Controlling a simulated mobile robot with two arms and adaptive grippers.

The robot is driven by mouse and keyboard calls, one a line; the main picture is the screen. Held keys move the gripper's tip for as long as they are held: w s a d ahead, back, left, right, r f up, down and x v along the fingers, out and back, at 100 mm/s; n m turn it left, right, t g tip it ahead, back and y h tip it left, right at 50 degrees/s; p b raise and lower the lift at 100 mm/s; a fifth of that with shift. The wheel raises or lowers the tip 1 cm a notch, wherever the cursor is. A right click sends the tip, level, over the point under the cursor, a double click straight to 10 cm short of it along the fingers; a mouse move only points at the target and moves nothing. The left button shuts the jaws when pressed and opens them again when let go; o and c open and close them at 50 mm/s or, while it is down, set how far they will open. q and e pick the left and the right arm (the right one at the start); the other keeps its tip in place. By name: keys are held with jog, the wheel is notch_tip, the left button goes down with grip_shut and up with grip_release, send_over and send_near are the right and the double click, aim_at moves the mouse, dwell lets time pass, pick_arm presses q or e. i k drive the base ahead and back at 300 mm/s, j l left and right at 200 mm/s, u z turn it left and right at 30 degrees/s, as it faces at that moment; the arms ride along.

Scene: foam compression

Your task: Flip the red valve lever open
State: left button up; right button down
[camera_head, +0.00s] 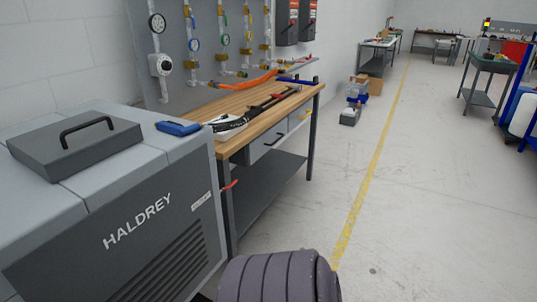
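A small red lever (229,186) sticks out from the right end of the grey HALDREY machine (150,235), low beside the workbench leg. It slants slightly up to the right. Its mount is hidden behind the machine's edge, so I cannot tell whether it is open or closed. Neither of my grippers is in view, and nothing is seen touching the lever.
The wooden workbench (240,103) holds tools. Gauges and pipes line a wall panel (200,40). The floor right of the bench (430,210) is clear.

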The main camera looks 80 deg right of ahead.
aim_at(230, 186)
jog(key=l+z, duration=0.45)
jog(key=i+l+z, duration=0.15)
jog(key=z, duration=0.3)
jog(key=i+l+z, duration=0.1)
jog(key=l+z, duration=0.2)
jog(key=z, duration=0.15)
jog(key=i+l+z, duration=0.35)
jog(key=i+l, duration=0.75)
jog(key=k+l+u, duration=0.2)
jog(key=l+u, duration=0.25)
jog(key=k+l+u, duration=0.15)
jog(key=u, duration=0.35)
